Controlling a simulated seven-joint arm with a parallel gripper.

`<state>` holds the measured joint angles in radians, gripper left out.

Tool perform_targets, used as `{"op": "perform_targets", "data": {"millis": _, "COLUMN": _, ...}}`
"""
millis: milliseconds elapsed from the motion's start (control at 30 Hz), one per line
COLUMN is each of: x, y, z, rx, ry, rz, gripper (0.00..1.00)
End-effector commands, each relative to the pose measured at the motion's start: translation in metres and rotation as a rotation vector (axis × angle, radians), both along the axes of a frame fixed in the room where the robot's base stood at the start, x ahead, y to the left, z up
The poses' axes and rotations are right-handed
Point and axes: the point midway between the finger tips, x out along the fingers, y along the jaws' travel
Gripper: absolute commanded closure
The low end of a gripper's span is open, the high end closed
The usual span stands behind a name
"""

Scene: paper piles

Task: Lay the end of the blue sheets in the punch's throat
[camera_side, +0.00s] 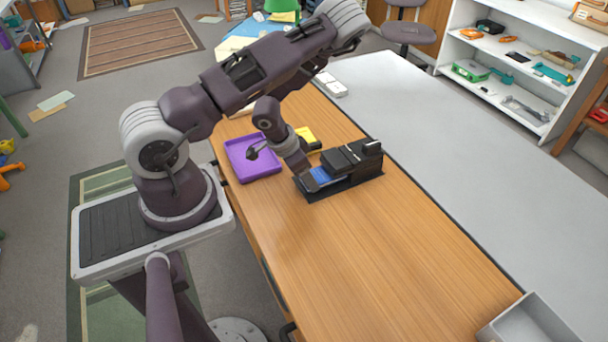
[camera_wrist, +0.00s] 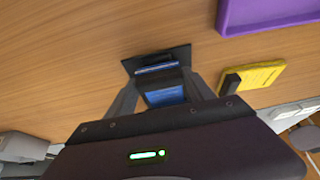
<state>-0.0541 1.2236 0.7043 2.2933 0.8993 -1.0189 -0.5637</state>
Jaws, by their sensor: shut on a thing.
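The blue sheets (camera_side: 321,175) lie at the left end of the black punch (camera_side: 352,158), over its flat base, in the side view. My gripper (camera_side: 305,178) is low at that end and shut on the blue sheets, which also show between my fingers in the wrist view (camera_wrist: 165,96). The punch's dark plate (camera_wrist: 178,56) shows just beyond my fingertips there. My gripper partly hides the near part of the sheets in the side view. I cannot tell how far their far end reaches into the throat.
A purple tray (camera_side: 236,150) stands left of the punch. A yellow object with a black part (camera_side: 304,136) lies behind, also seen in the wrist view (camera_wrist: 262,75). A grey bin (camera_side: 530,325) is at the table's front right. The wooden table (camera_side: 400,240) is clear between.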

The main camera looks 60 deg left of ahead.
Motion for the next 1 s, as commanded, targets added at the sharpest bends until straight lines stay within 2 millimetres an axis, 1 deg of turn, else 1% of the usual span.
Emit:
{"op": "perform_targets", "data": {"millis": 433, "x": 0.0, "y": 0.001, "z": -0.006, "rx": 0.0, "ry": 0.0, "rz": 0.002, "gripper": 0.87}}
{"op": "perform_targets", "data": {"millis": 467, "x": 0.0, "y": 0.001, "z": -0.006, "rx": 0.001, "ry": -0.001, "rz": 0.001, "gripper": 0.37}}
{"op": "perform_targets", "data": {"millis": 500, "x": 0.0, "y": 0.001, "z": -0.006, "rx": 0.001, "ry": -0.001, "rz": 0.001, "gripper": 0.29}}
{"op": "perform_targets", "data": {"millis": 567, "x": 0.0, "y": 0.001, "z": -0.006, "rx": 0.001, "ry": -0.001, "rz": 0.001, "gripper": 0.17}}
{"op": "perform_targets", "data": {"millis": 600, "x": 0.0, "y": 0.0, "z": -0.006, "rx": 0.001, "ry": 0.0, "rz": 0.001, "gripper": 0.14}}
{"op": "perform_targets", "data": {"millis": 867, "x": 0.0, "y": 0.0, "z": -0.005, "rx": 0.001, "ry": 0.0, "rz": 0.001, "gripper": 0.14}}
{"op": "perform_targets", "data": {"millis": 933, "x": -0.002, "y": 0.001, "z": 0.0, "rx": 0.0, "ry": -0.001, "rz": 0.002, "gripper": 0.14}}
{"op": "perform_targets", "data": {"millis": 1000, "x": -0.007, "y": 0.001, "z": 0.013, "rx": 0.0, "ry": -0.003, "rz": 0.004, "gripper": 0.14}}
